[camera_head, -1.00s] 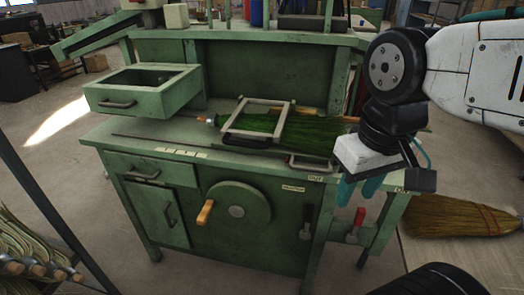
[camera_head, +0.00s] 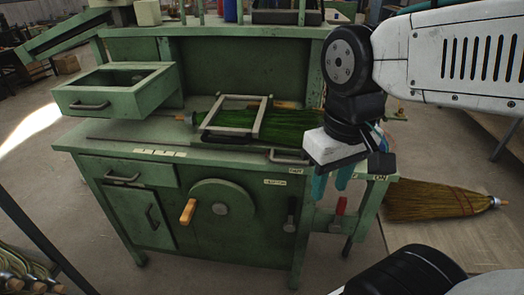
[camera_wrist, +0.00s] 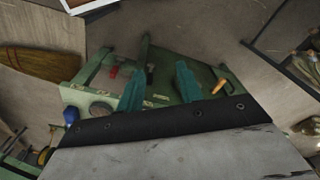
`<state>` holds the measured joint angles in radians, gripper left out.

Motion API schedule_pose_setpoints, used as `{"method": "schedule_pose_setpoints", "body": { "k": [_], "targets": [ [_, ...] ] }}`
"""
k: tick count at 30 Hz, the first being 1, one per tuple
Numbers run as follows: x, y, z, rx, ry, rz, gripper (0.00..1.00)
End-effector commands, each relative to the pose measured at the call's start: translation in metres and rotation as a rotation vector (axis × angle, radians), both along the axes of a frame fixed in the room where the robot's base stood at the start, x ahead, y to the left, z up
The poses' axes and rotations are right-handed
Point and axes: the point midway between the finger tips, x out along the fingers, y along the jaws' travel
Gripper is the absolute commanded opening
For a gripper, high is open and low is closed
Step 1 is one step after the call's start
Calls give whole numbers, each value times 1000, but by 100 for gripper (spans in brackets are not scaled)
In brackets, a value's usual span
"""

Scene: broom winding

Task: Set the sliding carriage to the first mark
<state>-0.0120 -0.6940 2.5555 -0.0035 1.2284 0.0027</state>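The grey metal frame, seemingly the sliding carriage (camera_head: 204,130), lies on the green workbench (camera_head: 115,135) over green bristles (camera_head: 290,125). A metal handle (camera_head: 287,157) sits at the bench's front edge, right of the frame. A pale strip with small marks (camera_head: 160,152) is on the front edge, left of the frame; I cannot tell which mark is first. My gripper (camera_head: 332,184) hangs in front of the bench's right end, clear of the frame. Its two teal fingers stand apart and empty in the wrist view (camera_wrist: 160,88). The frame cannot be made out there.
An orange-handled crank (camera_head: 188,211) and a red-handled lever (camera_head: 340,206) are on the bench front; the lever is close below my gripper. An open drawer box (camera_head: 92,104) stands on the left. A straw broom (camera_head: 430,204) lies at the right.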

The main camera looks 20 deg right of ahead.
Motion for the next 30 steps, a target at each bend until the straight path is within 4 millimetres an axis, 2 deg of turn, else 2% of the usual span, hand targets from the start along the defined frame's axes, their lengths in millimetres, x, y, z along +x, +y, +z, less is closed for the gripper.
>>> {"method": "schedule_pose_setpoints", "body": {
  "k": [5,8,14,18,23,25,27,30],
  "targets": [
    [38,-2,-14,-44,127,52,36],
    [67,-6,-23,-86,181,120,36],
    [135,-15,-49,-178,267,312,36],
    [186,-21,-74,-244,315,484,36],
    [238,-26,-98,-310,343,682,36],
    [259,-29,-102,-339,341,767,36],
    [279,-34,-93,-379,313,858,36],
    [283,-36,-92,-389,311,919,36]
  ]
}}
